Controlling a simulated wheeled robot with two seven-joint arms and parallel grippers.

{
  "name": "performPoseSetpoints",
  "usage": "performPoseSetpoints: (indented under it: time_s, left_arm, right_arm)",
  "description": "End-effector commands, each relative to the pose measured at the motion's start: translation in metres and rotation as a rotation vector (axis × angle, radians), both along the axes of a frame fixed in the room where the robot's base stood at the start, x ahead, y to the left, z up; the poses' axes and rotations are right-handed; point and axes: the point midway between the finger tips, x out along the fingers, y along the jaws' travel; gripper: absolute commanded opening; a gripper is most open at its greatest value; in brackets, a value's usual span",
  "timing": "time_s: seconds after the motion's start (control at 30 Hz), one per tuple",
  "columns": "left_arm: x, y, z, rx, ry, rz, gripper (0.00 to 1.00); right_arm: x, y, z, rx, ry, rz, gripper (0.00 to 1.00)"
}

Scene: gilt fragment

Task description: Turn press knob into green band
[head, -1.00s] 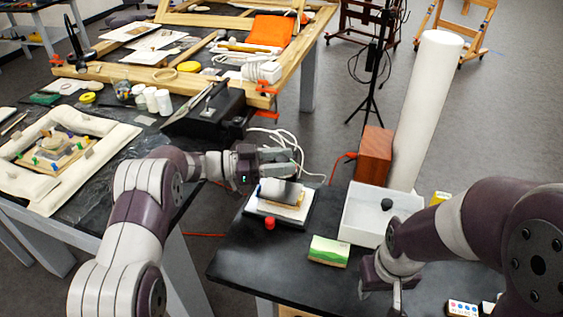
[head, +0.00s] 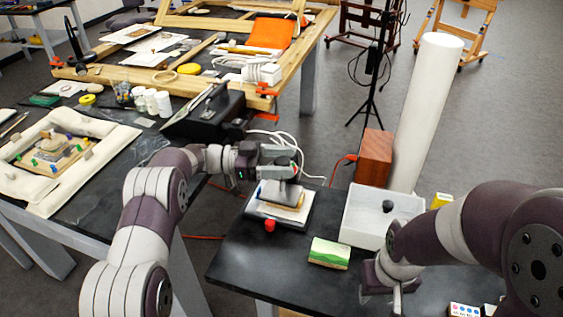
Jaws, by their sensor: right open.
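A small press-like stack (head: 262,211) with a black base and white layer sits at the back left of the near black table. A dark grey block (head: 285,187) stands on it. A red knob (head: 270,226) is at its front edge. My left gripper (head: 287,162) is just above the block, its fingers apart. A small dark and red part shows at its fingertips; whether they grip it I cannot tell. No green band on the press can be made out. My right gripper (head: 396,301) is open, low over the table at the right, partly hidden by its wrist.
A wooden block (head: 374,157) and white column (head: 427,110) stand behind. White cables run behind my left gripper.

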Motion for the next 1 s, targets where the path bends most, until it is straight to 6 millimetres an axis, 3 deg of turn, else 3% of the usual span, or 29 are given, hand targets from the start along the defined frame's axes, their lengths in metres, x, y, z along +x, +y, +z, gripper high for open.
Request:
performPoseSetpoints:
  time_s: [0.33,0.7,0.83,1.0]
  left_arm:
    - [0.001,0.007,-0.002,0.002,0.002,0.002,0.66]
    - [0.005,0.099,-0.004,0.001,0.001,0.002,0.66]
    - [0.006,0.119,-0.002,0.001,0.001,0.001,0.66]
    - [0.006,0.127,-0.001,0.002,0.002,-0.001,0.66]
  right_arm:
    - [0.000,0.000,-0.002,0.000,0.000,0.000,0.43]
    - [0.000,0.000,-0.015,0.000,0.000,0.000,0.43]
    - [0.000,0.000,-0.017,0.000,0.000,0.000,0.43]
    - [0.000,0.000,-0.017,0.000,0.000,0.000,0.43]
